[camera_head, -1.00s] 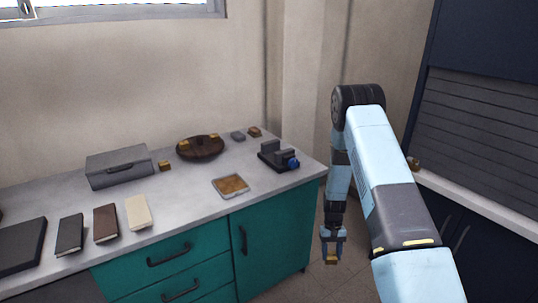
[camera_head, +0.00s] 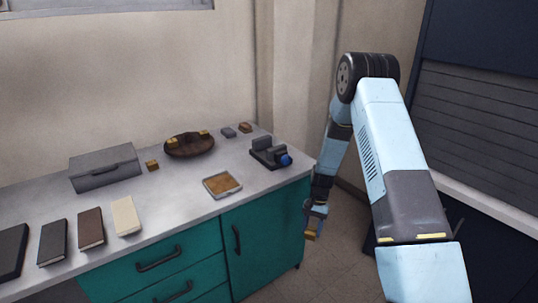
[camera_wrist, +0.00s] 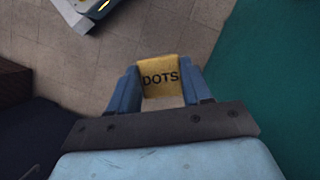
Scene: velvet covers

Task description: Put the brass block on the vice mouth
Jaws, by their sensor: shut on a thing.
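My gripper (camera_head: 313,218) is shut on a brass-yellow block (camera_wrist: 160,77) lettered DOTS, which sits between the two blue fingers in the wrist view. In the head view the gripper hangs in front of the bench's right end, over the floor, with the block (camera_head: 311,233) at its tips. The dark grey vice (camera_head: 262,147) with a blue knob stands on the bench's right end, up and left of my gripper. The inside of its mouth is too small to make out.
The grey bench top (camera_head: 185,204) also holds a shallow tray (camera_head: 208,190), a round brown dish (camera_head: 190,148) with yellow blocks, a small brass block (camera_head: 152,165), a grey box (camera_head: 103,168) and several books. A green cabinet (camera_head: 263,225) is below. Dark shutters stand at right.

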